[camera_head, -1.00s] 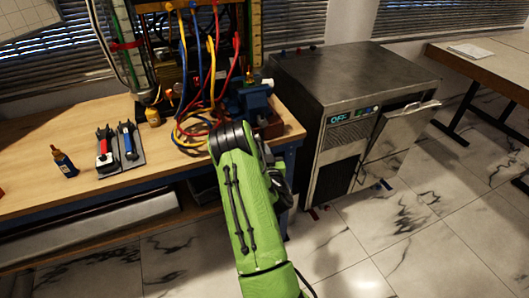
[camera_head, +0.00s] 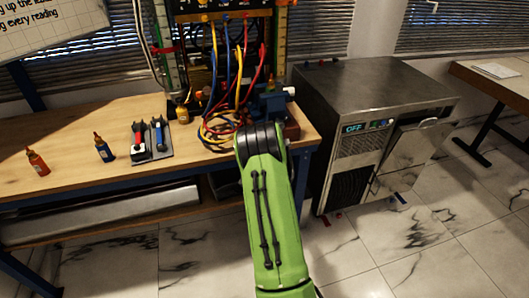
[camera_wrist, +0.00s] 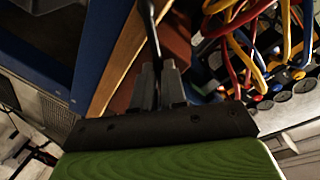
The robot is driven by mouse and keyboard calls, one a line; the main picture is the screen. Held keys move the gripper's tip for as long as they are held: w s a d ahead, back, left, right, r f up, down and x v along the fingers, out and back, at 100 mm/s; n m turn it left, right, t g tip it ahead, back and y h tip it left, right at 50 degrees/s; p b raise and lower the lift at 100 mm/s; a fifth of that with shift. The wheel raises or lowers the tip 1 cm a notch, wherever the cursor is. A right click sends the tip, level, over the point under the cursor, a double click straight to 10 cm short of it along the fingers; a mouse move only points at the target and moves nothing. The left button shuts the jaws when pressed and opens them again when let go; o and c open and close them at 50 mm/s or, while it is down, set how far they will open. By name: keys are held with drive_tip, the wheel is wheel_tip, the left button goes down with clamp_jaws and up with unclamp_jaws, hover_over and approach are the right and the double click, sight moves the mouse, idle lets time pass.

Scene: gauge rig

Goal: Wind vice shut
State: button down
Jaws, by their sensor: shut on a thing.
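The blue vice (camera_head: 272,104) stands at the right end of the wooden bench, on a reddish-brown block (camera_head: 291,130) that also shows in the wrist view (camera_wrist: 173,52). My green arm covers the vice's front in the head view, and my gripper is hidden there. In the wrist view my gripper (camera_wrist: 158,72) is shut on a thin dark bar (camera_wrist: 149,22), which looks like the vice handle. The bar runs up from the grey fingers, past the bench edge. The vice jaws are too small and covered to judge.
Red, yellow and blue hoses (camera_head: 222,125) loop just left of the vice. Tools on a grey mat (camera_head: 153,150), a blue bottle (camera_head: 104,149) and an orange bottle (camera_head: 37,162) stand further left. A metal machine (camera_head: 370,100) stands close right of the bench.

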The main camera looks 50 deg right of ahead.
wheel_tip(320, 180, up, 8)
drive_tip(key=a+m+y+p, duration=0.1)
drive_tip(key=a+m+y, duration=0.1)
drive_tip(key=m, duration=0.7)
drive_tip(key=shift+w+r+t+y, duration=0.2)
drive_tip(key=shift+w+t+y, duration=0.2)
drive_tip(key=c, duration=1.8)
unclamp_jaws()
drive_tip(key=shift+s+a+r, duration=0.15)
drive_tip(key=shift+s+a, duration=0.05)
drive_tip(key=o, duration=0.6)
drive_tip(key=shift+w+r, duration=0.1)
drive_tip(key=shift+w, duration=0.05)
drive_tip(key=b+v, duration=0.3)
drive_tip(key=v, duration=1.2)
drive_tip(key=shift+s+a, duration=0.1)
drive_tip(key=shift+s, duration=0.3)
